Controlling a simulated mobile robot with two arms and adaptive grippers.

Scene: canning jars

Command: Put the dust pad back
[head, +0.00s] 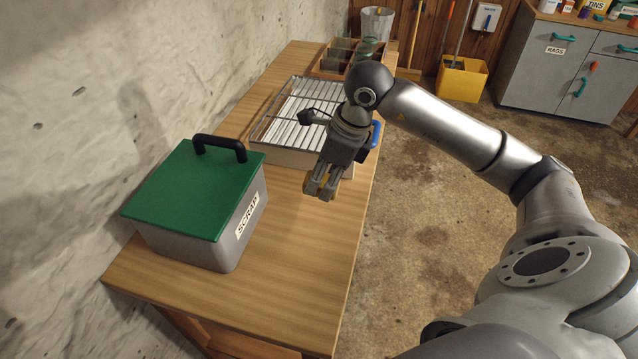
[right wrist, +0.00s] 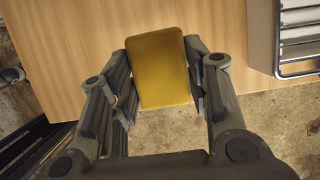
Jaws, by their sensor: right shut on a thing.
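The dust pad (right wrist: 160,68), a mustard-yellow block with rounded corners, is between the fingers of my right gripper (right wrist: 163,75) in the right wrist view. The fingers are shut on its two sides. In the head view my right gripper (head: 322,190) points down above the wooden bench, near its right edge, and only a little of the pad shows between the fingertips. The pad appears to be held clear of the bench top. My left gripper is not in view.
A grey scrap box (head: 200,245) with a green lid stands on the bench (head: 290,275) to the left. A metal rack (head: 285,115) lies behind my gripper, and a wooden crate (head: 325,70) with jars is farther back. The near bench top is clear.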

